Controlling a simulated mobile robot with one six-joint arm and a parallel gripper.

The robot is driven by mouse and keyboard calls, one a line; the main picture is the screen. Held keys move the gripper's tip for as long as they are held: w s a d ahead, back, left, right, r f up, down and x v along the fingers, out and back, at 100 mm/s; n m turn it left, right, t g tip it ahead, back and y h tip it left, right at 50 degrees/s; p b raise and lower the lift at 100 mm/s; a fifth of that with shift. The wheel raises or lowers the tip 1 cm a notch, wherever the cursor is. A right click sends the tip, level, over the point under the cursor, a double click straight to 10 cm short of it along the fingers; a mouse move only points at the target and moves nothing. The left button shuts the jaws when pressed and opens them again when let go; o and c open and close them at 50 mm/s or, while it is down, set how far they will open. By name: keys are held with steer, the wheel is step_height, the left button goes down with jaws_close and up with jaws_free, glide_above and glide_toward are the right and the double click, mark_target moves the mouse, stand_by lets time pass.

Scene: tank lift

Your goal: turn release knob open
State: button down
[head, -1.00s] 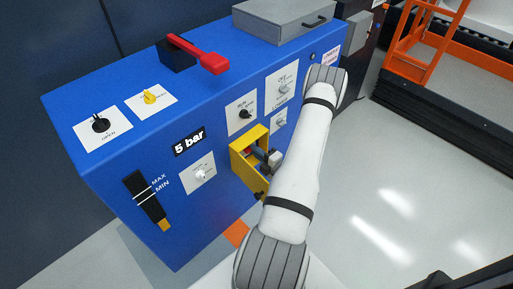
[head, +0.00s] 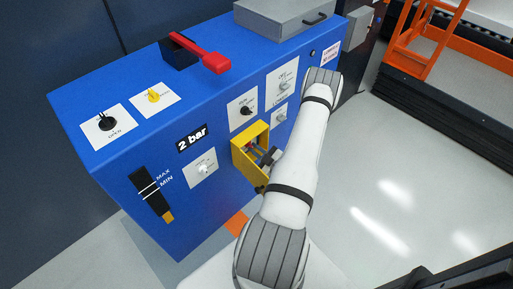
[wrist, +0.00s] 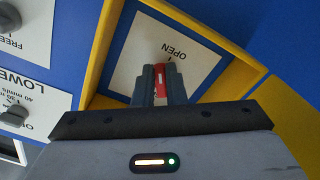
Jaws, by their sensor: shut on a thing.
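The release knob (wrist: 160,76) is a narrow red piece in front of a white plate (wrist: 135,52) marked OPEN, inside a yellow box. In the wrist view my gripper (wrist: 160,80) is shut on the knob, a dark finger on each side, and hides most of it. In the head view my gripper (head: 268,157) reaches into the yellow box (head: 250,135) on the front of the blue cabinet (head: 120,175); the knob is hard to make out there. The pressure display (head: 193,138) reads 2 bar.
A white knob (head: 203,169) and a black knob (head: 246,110) sit on plates beside the box. A red lever (head: 215,62), a yellow knob (head: 153,95) and a black knob (head: 107,122) are on top. Open floor (head: 400,200) lies to the right.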

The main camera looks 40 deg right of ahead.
steer(key=m, duration=0.6)
steer(key=shift+a+f+p, duration=0.15)
steer(key=shift+a+p, duration=0.25)
steer(key=shift+m, duration=0.3)
steer(key=c, duration=1.5)
jaws_free()
steer(key=shift+s, duration=0.1)
steer(key=shift+s+d, duration=0.15)
steer(key=shift+s, duration=1.8)
steer(key=shift+s+d, duration=0.15)
steer(key=shift+s, duration=1.75)
